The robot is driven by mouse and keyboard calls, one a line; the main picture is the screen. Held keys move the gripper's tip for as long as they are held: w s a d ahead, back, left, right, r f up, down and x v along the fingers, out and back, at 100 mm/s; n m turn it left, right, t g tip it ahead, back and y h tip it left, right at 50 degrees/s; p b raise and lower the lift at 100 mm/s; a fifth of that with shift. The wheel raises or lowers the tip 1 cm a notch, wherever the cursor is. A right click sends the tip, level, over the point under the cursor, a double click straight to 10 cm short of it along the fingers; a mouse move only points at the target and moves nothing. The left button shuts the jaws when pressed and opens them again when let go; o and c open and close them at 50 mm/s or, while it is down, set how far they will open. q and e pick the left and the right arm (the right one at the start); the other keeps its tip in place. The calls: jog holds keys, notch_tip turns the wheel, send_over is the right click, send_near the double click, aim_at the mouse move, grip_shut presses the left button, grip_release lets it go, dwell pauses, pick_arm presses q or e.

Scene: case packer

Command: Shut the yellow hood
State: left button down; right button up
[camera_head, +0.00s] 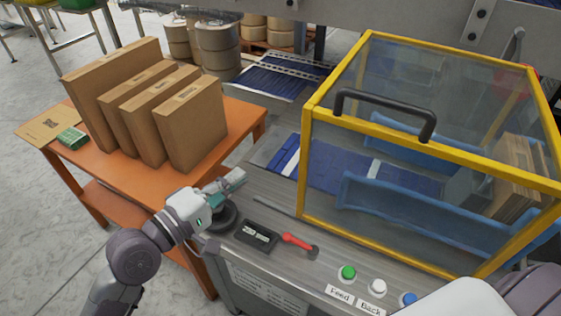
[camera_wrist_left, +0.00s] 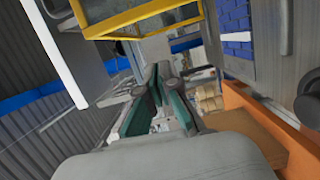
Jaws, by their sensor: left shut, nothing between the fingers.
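The yellow hood (camera_head: 400,140) has clear panels and a yellow frame, with a black handle (camera_head: 385,105) on its upper front edge. In the head view it stands over the blue conveyor, and its lower front bar is close to the machine's deck. I cannot tell whether a small gap is left there. Part of its yellow frame also shows in the left wrist view (camera_wrist_left: 150,14). My left gripper (camera_head: 238,178) is shut and empty, left of the hood and apart from the frame and handle. My right gripper is out of view.
An orange table (camera_head: 240,118) with several cardboard boxes stands at left. The machine's front deck carries a small black panel (camera_head: 257,235), a red lever (camera_head: 298,243) and green, white and blue buttons (camera_head: 377,288). My right arm covers the lower right corner.

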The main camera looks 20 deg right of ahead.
pick_arm(q)
jog(key=w+d+p, duration=0.1)
jog(key=d+p, duration=0.1)
jog(key=d, duration=0.9)
jog(key=shift+w+d, duration=0.3)
jog(key=shift+w, duration=0.1)
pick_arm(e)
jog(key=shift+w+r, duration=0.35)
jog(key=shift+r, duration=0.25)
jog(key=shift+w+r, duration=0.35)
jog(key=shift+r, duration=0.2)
pick_arm(q)
jog(key=shift+r, duration=0.1)
jog(key=shift+s, duration=0.1)
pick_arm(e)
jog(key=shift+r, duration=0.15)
